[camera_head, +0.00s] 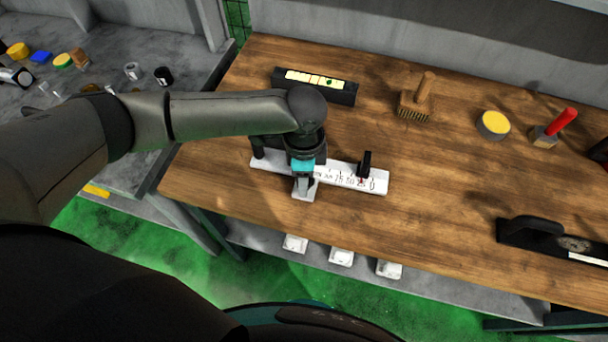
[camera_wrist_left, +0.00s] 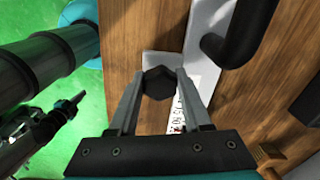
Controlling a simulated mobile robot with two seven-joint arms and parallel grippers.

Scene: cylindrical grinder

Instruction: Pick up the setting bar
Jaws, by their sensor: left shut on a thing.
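The setting bar (camera_head: 348,178) looks like a long white bar with dark printed marks and upright black posts near its ends. It lies on the wooden bench top. A short white tab sticks out from its front side. My left gripper (camera_head: 303,186) points down over this tab and partly covers the bar's middle. In the left wrist view, my left gripper (camera_wrist_left: 158,92) is shut on a black hexagonal knob (camera_wrist_left: 158,82) above the tab. The white bar (camera_wrist_left: 205,50) and a black post (camera_wrist_left: 246,30) show beyond it.
A dark case (camera_head: 345,97) lies behind the bar. A wooden-handled brush (camera_head: 417,105), a yellow-topped round tin (camera_head: 493,124) and a red-handled tool (camera_head: 556,127) stand right of it. A black tool (camera_head: 530,235) lies front right. The bench between is clear.

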